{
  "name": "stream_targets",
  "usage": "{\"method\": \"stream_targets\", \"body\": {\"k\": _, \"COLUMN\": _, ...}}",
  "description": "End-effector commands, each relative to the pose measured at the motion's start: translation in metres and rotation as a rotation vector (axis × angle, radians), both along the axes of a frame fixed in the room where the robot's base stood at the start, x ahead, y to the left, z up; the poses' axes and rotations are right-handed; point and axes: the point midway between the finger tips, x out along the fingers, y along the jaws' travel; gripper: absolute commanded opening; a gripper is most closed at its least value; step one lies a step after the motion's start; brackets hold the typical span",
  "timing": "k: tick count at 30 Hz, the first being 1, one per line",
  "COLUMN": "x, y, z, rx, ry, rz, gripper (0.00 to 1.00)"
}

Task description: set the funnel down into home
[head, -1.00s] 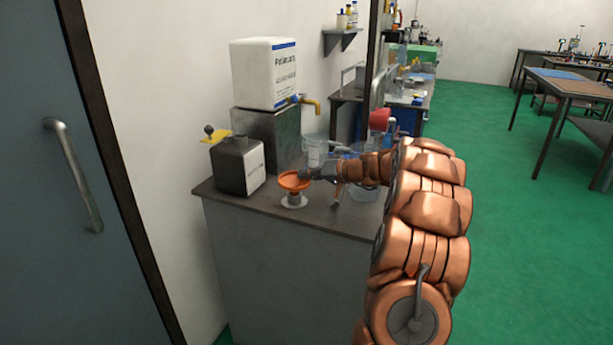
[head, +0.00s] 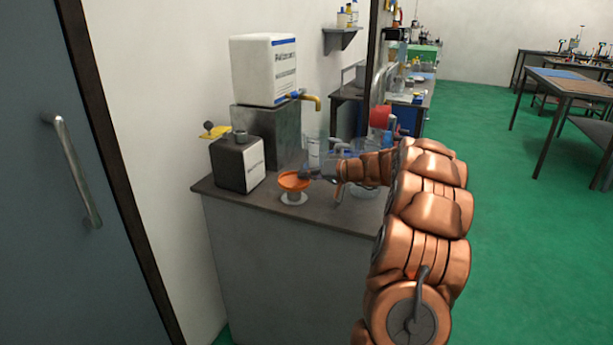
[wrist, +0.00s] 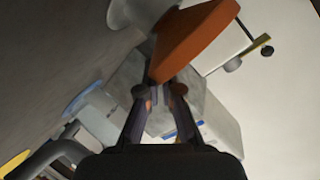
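The orange funnel (head: 293,181) is upright on the counter's front part, low over a white round stand (head: 294,199), which I take as home. Whether the funnel rests in the stand or hangs just above it, I cannot tell. My gripper (head: 308,175) reaches in from the right, at the funnel's rim. In the wrist view the funnel (wrist: 195,38) is large, with its near edge between the two fingertips of my gripper (wrist: 159,92). The fingers look closed about that edge. A pale part of the stand (wrist: 137,12) shows beyond the funnel.
Behind are a grey block (head: 270,135) bearing a white container (head: 263,72) with a yellow tap (head: 312,99). Clear vessels (head: 366,188) stand near my arm. The counter's front edge (head: 280,216) is close.

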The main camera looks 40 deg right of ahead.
Motion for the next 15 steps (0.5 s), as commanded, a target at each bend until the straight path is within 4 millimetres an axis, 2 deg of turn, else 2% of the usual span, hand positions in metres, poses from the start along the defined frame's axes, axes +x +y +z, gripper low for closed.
{"method": "stream_targets", "body": {"k": 7, "x": 0.0000, "y": 0.0000, "z": -0.0038, "rx": 0.000, "ry": 0.000, "rz": 0.000, "gripper": 0.00}}
{"method": "stream_targets", "body": {"k": 15, "x": -0.0001, "y": -0.0001, "z": -0.0032, "rx": 0.000, "ry": 0.000, "rz": 0.000, "gripper": 0.29}}
